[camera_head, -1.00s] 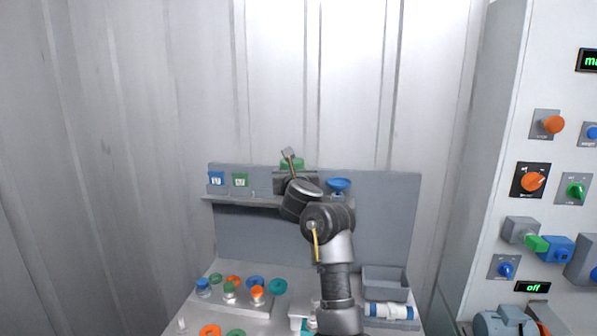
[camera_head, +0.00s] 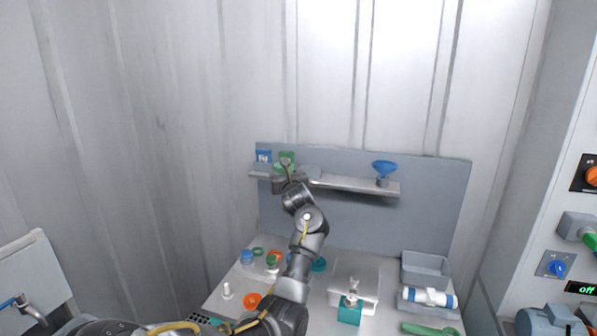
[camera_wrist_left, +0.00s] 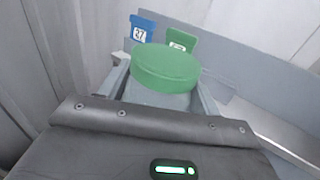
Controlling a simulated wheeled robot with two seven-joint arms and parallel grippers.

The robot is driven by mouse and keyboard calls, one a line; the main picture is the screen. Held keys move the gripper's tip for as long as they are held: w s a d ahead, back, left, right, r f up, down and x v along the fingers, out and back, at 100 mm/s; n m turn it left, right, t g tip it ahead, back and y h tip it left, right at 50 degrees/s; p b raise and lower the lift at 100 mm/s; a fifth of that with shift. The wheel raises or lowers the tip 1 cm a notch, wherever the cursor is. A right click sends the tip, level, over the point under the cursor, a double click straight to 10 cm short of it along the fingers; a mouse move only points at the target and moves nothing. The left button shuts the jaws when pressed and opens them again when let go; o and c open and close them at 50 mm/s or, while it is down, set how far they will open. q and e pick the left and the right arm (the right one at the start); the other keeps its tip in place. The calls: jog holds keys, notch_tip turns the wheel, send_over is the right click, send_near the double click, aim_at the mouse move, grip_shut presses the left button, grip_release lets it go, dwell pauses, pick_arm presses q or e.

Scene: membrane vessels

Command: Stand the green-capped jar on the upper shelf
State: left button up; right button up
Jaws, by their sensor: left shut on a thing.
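The green-capped jar shows from above in the left wrist view as a round green cap (camera_wrist_left: 166,66) between my left gripper's fingers (camera_wrist_left: 164,96). Its body below the cap is mostly hidden. In the head view, the left gripper (camera_head: 286,179) is at the left part of the upper shelf (camera_head: 350,184), with the green cap (camera_head: 283,167) just showing behind it. The gripper is shut on the jar. A blue label (camera_head: 263,156) marked 27 and a green label (camera_head: 287,156) stand behind the jar. Whether the jar's base touches the shelf is hidden.
A blue funnel (camera_head: 384,167) stands near the shelf's right end. Below are coloured caps and rings (camera_head: 253,300), a grey bin (camera_head: 425,268), a white-and-blue cylinder (camera_head: 428,297) and a teal-fronted fixture (camera_head: 350,309). The shelf between gripper and funnel is clear.

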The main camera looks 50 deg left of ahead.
pick_arm(q)
jog(key=shift+s+a+f, duration=0.2)
jog(key=shift+s+a, duration=0.15)
jog(key=shift+a, duration=0.3)
jog(key=shift+s+f+g, duration=0.15)
jog(key=shift+f+g, duration=0.1)
jog(key=shift+g, duration=0.05)
jog(key=s+d+f+m+t+h, duration=0.1)
jog(key=d+f+m+t+h, duration=0.15)
jog(key=d+f, duration=0.65)
jog(key=s+d+f+m+t+h, duration=0.1)
jog(key=d+f+m+t+h, duration=0.15)
jog(key=d, duration=1.35)
jog(key=s+d+f+m+t+h, duration=0.1)
jog(key=d+f+m+t+h, duration=0.15)
jog(key=d+f, duration=0.65)
jog(key=s+d+m+h+b, duration=0.1)
jog(key=s+d+h, duration=0.1)
jog(key=s+d, duration=0.4)
jog(key=s+d+m+t+h+b, duration=0.1)
jog(key=s+d+m+h+b, duration=0.1)
jog(key=s+d, duration=0.5)
jog(key=s+d+m+t+h+b, duration=0.1)
jog(key=s+d+h, duration=0.3)
jog(key=d, duration=1.1)
jog(key=s+b, duration=0.1)
jog(key=s, duration=0.2)
jog(key=shift+d+r+m, duration=0.2)
jog(key=shift+d+m, duration=0.15)
jog(key=shift+d, duration=0.05)
